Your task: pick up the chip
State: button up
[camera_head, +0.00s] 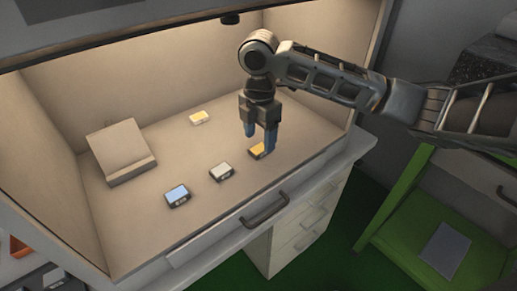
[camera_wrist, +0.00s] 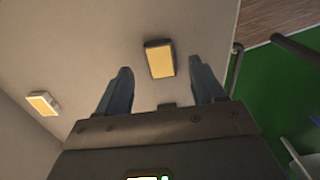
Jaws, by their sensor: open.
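A small dark-edged chip with a yellow-orange top (camera_head: 257,150) lies on the bench surface in the head view. My gripper (camera_head: 260,144) is directly over it, pointing down, with its blue fingers on either side. In the wrist view the same chip (camera_wrist: 160,60) shows between and just beyond the open fingertips of my gripper (camera_wrist: 158,75). The gripper is open and holds nothing. I cannot tell whether a finger touches the chip. Other chips lie nearby: a pale-edged yellow one (camera_head: 199,118), a grey-white one (camera_head: 221,172) and a blue one (camera_head: 177,195).
The pale-edged yellow chip also shows in the wrist view (camera_wrist: 42,103). A beige angled stand (camera_head: 121,150) sits at the left of the bench. Walls enclose the back and sides. A drawer handle (camera_head: 264,208) is on the front, and a green cart (camera_head: 400,215) stands at the right.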

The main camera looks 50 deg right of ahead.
aim_at(259, 148)
jog(key=shift+f, duration=1.5)
jog(key=shift+a, duration=0.1)
jog(key=shift+c, duration=0.2)
jog(key=c, duration=1.1)
jog(key=shift+r, duration=0.1)
